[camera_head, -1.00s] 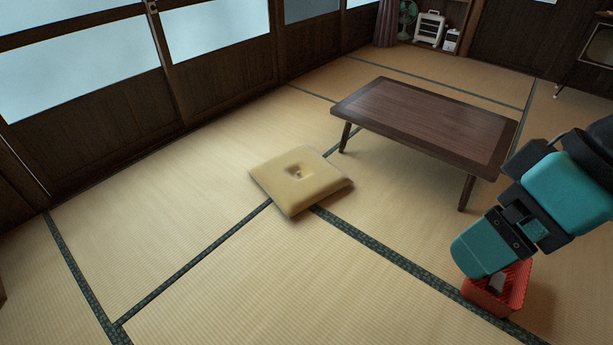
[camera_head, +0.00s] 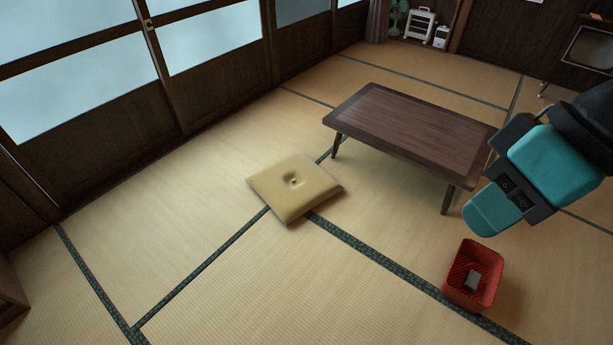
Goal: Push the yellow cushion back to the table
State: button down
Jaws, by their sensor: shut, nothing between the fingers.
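The yellow cushion (camera_head: 318,184) lies flat on the tatami near the middle of the view, with a dimple at its centre. The low dark wooden table (camera_head: 410,128) stands behind it to the right, and a strip of floor separates the two. My gripper (camera_head: 478,222) is at the right, apart from the cushion and in front of the table's right side in the picture. It is shut and holds nothing. The exact fingertips are hard to make out at this size.
A red basket (camera_head: 484,264) with a small grey item inside stands on the floor below my gripper. Sliding doors (camera_head: 110,130) run along the left. A heater (camera_head: 420,22) and a fan stand at the back. Open tatami lies in front of the cushion.

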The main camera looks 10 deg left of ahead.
aim_at(291, 186)
jog(key=u, duration=0.6)
jog(key=i, duration=0.75)
jog(key=u, duration=0.65)
jog(key=i, duration=1.65)
jog(key=z, duration=0.6)
